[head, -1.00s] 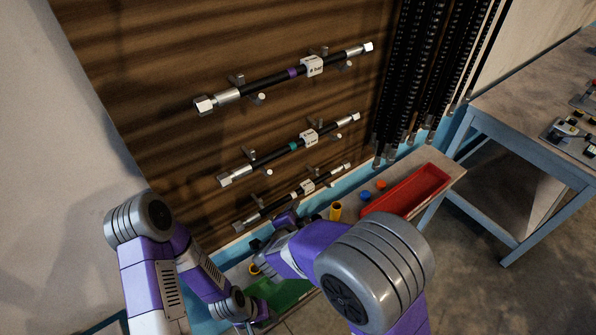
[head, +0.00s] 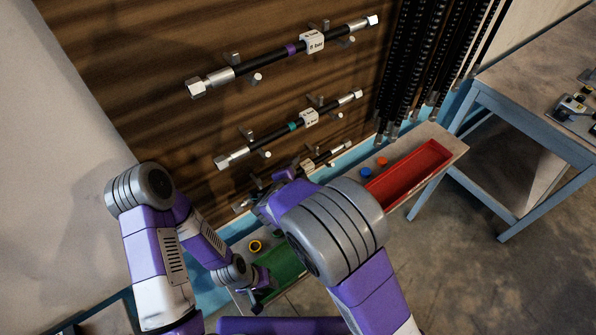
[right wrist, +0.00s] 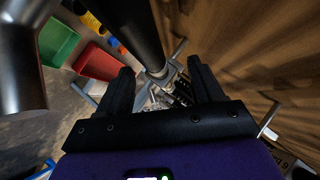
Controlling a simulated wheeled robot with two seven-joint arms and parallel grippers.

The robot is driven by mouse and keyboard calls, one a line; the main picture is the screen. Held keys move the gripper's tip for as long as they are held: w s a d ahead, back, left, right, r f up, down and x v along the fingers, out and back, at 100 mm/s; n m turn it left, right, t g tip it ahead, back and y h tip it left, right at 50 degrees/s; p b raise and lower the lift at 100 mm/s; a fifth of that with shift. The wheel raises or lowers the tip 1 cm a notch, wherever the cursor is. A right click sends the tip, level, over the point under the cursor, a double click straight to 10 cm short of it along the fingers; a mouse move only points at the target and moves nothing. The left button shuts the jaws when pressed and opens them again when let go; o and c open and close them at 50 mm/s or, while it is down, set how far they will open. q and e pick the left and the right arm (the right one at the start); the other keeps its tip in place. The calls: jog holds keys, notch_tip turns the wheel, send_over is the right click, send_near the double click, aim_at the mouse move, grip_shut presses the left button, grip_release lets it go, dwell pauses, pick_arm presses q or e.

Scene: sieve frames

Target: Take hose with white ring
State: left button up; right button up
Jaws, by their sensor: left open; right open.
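Three black hoses with metal ends rest on pegs on the wooden board. The top hose (head: 265,66) has a purple ring, the middle hose (head: 272,138) a teal ring. The lowest hose (head: 328,155) is partly hidden behind my right arm; I cannot make out its ring. My right gripper (head: 262,205) is at its left part in the head view. In the right wrist view, my right gripper (right wrist: 160,78) is open, with a black hose (right wrist: 142,32) and its metal collar showing at the gap. I cannot tell whether they touch. My left gripper (head: 262,288) is open, low by the green tray.
A shelf below the board holds a red tray (head: 372,188), a green tray (head: 286,262), a yellow cup (head: 256,246), and blue and orange caps. Black corrugated hoses (head: 410,70) hang at the right. A blue-framed table (head: 525,95) stands further right.

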jog(key=c, duration=1.2)
grip_shut()
jog(key=shift+r, duration=0.15)
